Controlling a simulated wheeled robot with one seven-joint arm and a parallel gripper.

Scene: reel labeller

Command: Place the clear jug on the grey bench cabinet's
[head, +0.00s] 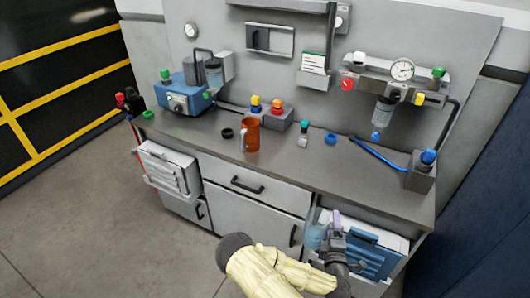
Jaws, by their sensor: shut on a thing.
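The clear jug (315,229), pale blue and see-through, is in front of the right half of the grey bench cabinet (254,199). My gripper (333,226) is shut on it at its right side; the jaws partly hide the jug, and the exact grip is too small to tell. The jug looks roughly upright and apart from the worktop (330,172), which lies behind it in the picture.
An orange jug (251,134) stands on the worktop, with a black ring (227,133) to its left. A blue machine (185,97) is at the left end. A blue hose (377,154) lies at the right. The worktop's front middle is clear.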

